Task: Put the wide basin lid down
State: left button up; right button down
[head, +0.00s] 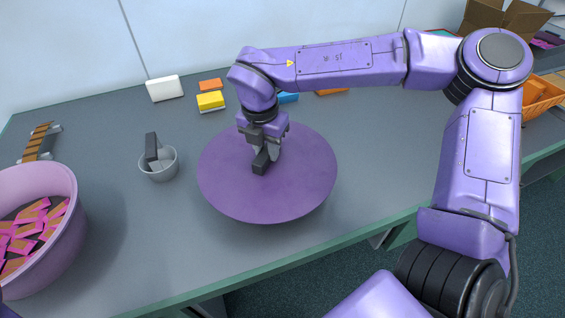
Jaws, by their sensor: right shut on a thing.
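The wide basin lid (268,195) is a round purple disc in the middle of the head view, over the grey table. My right gripper (262,160) is above its centre, pointing down and shut on the lid's dark handle. A shadow shows beneath the lid's front edge; I cannot tell whether it touches the table. A pink basin (62,250) stands at the left edge, uncovered, with several pink-and-brown wrapped pieces inside. My left gripper is not in view.
A small grey pot (160,170) with a dark upright handle stands between the basin and lid. A white block (165,88), a yellow sponge (211,101) and an orange block (210,85) lie behind. An orange crate (542,98) is at right. The table's front right is clear.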

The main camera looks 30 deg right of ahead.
aim_at(283, 166)
jog(key=d+f, duration=0.1)
jog(key=f, duration=0.1)
jog(key=d+f, duration=0.1)
jog(key=f, duration=0.2)
jog(key=s+d+f, duration=0.1)
jog(key=f, duration=0.1)
jog(key=shift+d+f, duration=0.35)
jog(key=shift+w+f, duration=0.15)
jog(key=shift+f, duration=0.15)
jog(key=c, duration=0.9)
grip_release()
jog(key=r, duration=0.4)
jog(key=a+r, duration=0.1)
jog(key=r, duration=0.3)
jog(key=s+r, duration=0.1)
jog(key=r, duration=0.3)
jog(key=shift+a+r, duration=0.15)
jog(key=shift+a, duration=0.05)
